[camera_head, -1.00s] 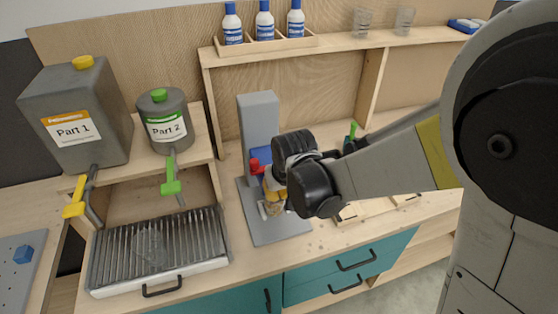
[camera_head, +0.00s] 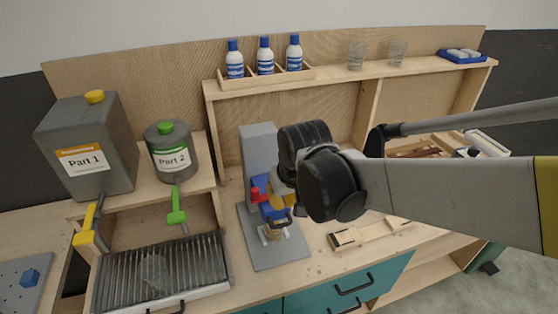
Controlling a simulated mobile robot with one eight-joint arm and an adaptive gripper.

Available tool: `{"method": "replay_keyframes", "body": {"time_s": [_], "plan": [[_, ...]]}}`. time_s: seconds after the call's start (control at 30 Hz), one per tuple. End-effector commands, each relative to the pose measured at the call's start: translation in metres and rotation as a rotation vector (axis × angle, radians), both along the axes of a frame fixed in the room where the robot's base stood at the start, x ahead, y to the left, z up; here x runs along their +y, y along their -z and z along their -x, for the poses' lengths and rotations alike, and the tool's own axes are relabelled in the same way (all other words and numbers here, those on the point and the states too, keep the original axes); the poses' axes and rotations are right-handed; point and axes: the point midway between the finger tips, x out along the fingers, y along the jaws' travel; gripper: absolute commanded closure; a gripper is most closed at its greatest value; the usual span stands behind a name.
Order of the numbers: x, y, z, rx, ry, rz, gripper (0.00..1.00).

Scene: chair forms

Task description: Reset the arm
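My arm reaches in from the right across the workbench. Its dark wrist joints stand in front of the grey stand (camera_head: 258,150) with the blue and red parts. My gripper (camera_head: 282,222) seems to be at the lower left of the wrist, partly hidden behind it. I cannot tell whether its fingers are open or shut, or whether it touches the small clear and brown piece (camera_head: 272,233) on the stand's base.
Part 1 (camera_head: 88,160) and Part 2 (camera_head: 172,160) containers stand at left above a ribbed tray (camera_head: 160,275). Blue-capped bottles (camera_head: 265,57) and glasses (camera_head: 356,54) sit on the upper shelf. A wooden form (camera_head: 368,233) lies on the bench.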

Motion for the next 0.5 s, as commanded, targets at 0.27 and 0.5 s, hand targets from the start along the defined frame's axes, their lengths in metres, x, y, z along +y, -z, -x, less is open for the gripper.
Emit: {"method": "replay_keyframes", "body": {"time_s": [0.27, 0.5], "plan": [[-0.002, 0.001, 0.001, -0.002, 0.002, 0.0, 1.0], [-0.052, 0.026, 0.033, -0.061, 0.075, -0.017, 1.0]]}}
